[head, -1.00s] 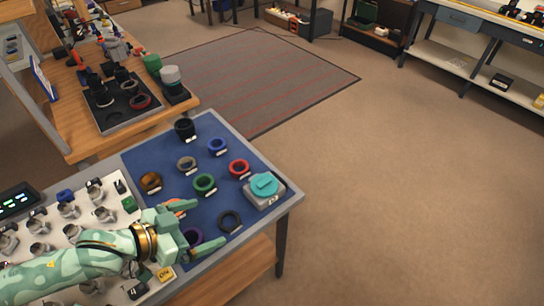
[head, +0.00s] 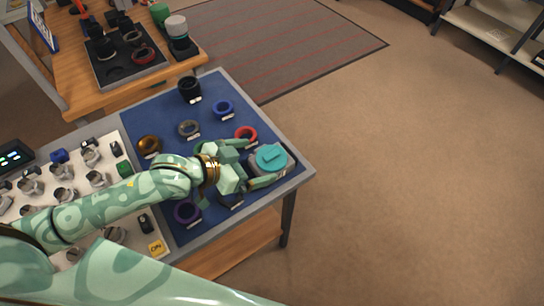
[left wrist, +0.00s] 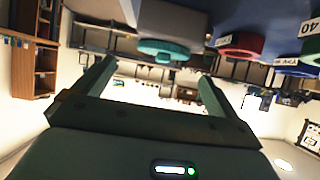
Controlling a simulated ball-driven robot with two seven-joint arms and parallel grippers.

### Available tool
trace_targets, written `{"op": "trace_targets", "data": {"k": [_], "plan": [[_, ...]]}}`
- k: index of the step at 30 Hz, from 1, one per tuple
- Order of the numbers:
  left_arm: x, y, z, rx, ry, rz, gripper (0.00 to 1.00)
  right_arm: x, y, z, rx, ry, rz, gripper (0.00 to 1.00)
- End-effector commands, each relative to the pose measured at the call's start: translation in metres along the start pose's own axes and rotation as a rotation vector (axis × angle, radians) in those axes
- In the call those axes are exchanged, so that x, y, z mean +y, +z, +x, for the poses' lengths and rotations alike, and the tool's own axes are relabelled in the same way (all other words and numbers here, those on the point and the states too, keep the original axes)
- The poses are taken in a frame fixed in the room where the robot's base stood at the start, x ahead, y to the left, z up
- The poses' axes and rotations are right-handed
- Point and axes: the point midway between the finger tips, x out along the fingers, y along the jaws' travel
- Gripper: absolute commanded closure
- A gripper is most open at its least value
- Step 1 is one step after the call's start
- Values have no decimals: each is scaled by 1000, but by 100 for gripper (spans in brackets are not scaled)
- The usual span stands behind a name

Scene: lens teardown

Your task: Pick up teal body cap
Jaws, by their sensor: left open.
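The teal body cap (head: 271,157) is a round disc with a raised bar across its top. It sits on a grey block (head: 285,170) near the right corner of the blue mat. My left gripper (head: 264,160) is open, its fingers pointing right on either side of the cap in the head view. In the left wrist view, which is upside down, the teal cap (left wrist: 163,50) shows between and beyond the spread fingers (left wrist: 155,77). I see no contact with it. My right gripper is not in view.
A red ring (head: 246,133) lies close behind the upper finger. A purple ring (head: 187,211) and a dark ring, partly hidden by my gripper, lie on the near side. Blue, grey and brown rings and a black cylinder (head: 189,90) stand on the blue mat (head: 150,115).

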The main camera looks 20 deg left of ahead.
Motion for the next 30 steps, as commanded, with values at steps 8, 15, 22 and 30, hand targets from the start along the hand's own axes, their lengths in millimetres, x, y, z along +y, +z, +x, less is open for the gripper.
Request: {"op": "trace_targets", "data": {"k": [8, 15, 22, 30], "plan": [[-3, 2, 44, 0, 0, -2, 3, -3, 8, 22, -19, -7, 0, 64], [-3, -1, 49, 0, -1, 0, 3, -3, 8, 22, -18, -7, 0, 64], [-3, -1, 48, 0, -1, 0, 49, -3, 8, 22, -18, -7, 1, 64], [-3, -1, 48, 0, -1, 0, 49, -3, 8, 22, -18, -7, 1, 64]]}}
